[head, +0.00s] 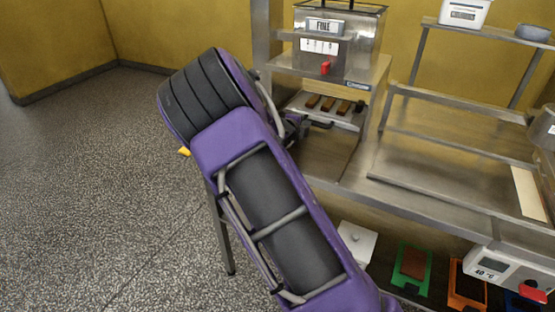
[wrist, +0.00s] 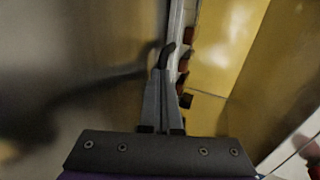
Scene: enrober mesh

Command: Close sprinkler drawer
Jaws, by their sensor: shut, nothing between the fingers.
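The sprinkler machine (head: 338,45) stands on the steel counter, with a label, a small white display and a red knob on its front. Its drawer (head: 327,112) is pulled out below, with several brown bars lying on it. A dark handle (head: 320,124) is at the drawer's front. In the wrist view the drawer's metal edge (wrist: 176,25) runs upright, with brown bars to its right. My gripper (head: 297,127) is shut and empty at the drawer's front left, close to the handle. In the wrist view its fingertips (wrist: 164,60) are beside the metal edge; I cannot tell whether they touch.
A steel frame with a shelf (head: 490,36) stands right of the machine. A white block (head: 357,242), a green tray (head: 400,270), an orange tray (head: 455,290) and a white device with a display (head: 505,270) are below the counter. The floor at left is free.

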